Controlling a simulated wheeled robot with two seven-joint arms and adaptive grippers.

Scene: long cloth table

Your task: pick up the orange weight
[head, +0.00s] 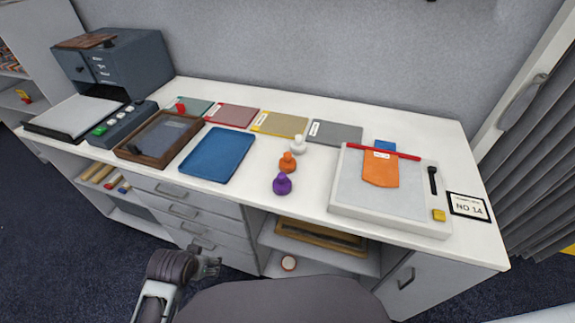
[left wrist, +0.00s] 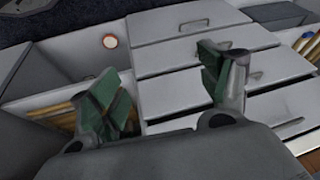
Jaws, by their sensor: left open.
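The orange weight (head: 288,162) stands upright on the white table in the head view. It is between a white weight (head: 298,144) behind it and a purple weight (head: 282,184) in front of it. My left gripper (head: 213,267) is low in front of the table, below its top and well apart from the orange weight. In the left wrist view my left gripper (left wrist: 168,88) is open and empty, its green-padded fingers facing the drawer fronts. The weights are not in the left wrist view. My right gripper is not in view.
A blue tray (head: 217,154) lies left of the weights, and a white board (head: 385,189) with an orange cloth (head: 380,170) lies right. Coloured mats line the back. The table's front edge and drawers (head: 180,211) stand between my left gripper and the tabletop.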

